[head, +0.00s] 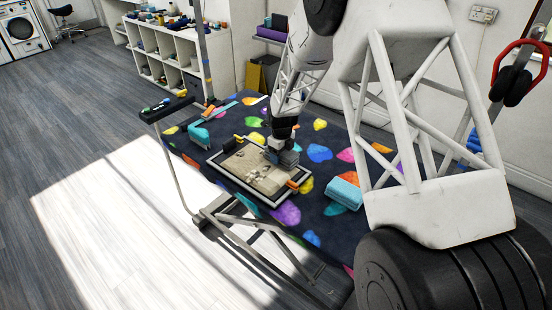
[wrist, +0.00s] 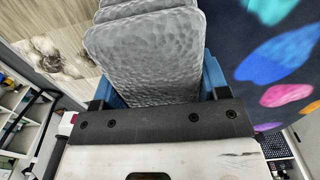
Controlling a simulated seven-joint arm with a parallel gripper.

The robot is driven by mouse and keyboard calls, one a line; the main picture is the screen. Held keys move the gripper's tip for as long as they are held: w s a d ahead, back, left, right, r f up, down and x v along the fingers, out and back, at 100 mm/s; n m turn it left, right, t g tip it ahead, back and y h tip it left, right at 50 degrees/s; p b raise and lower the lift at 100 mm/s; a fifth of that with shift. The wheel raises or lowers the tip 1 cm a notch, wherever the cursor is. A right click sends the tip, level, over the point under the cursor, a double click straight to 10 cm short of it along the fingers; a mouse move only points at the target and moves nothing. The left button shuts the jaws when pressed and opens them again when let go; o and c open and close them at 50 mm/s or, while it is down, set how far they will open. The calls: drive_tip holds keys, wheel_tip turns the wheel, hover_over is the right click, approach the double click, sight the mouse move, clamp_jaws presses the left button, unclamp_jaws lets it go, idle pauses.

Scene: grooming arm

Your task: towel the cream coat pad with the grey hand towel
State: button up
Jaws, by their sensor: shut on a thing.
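The cream coat pad (head: 248,168) lies in a dark-framed flat panel on the patterned table. It has a tan surface with pale, furry patches, and part of it shows at upper left in the wrist view (wrist: 62,52). My gripper (head: 279,146) is at the pad's right side, pointing down. It is shut on the grey hand towel (wrist: 148,58), which looks folded and textured between the blue fingers. In the head view the towel (head: 289,158) is a small grey block over the pad's right part. I cannot tell whether it touches the pad.
A small orange item (head: 292,185) sits by the frame's right edge. A black-topped post (head: 167,109) stands at the table's left. White shelves (head: 180,70) stand behind.

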sight(234, 171)
drive_tip(key=shift+w+d, duration=0.3)
drive_tip(key=shift+d, duration=0.05)
drive_tip(key=shift+a, duration=0.1)
idle(0.3)
drive_tip(key=shift+w+a+f, duration=0.1)
drive_tip(key=shift+w+a, duration=3.25)
drive_tip(key=shift+w, duration=0.05)
drive_tip(key=shift+s, duration=0.1)
drive_tip(key=shift+s+a, duration=2.8)
drive_tip(key=shift+a, duration=0.1)
drive_tip(key=shift+s+a, duration=0.1)
drive_tip(key=shift+s+a, duration=2.8)
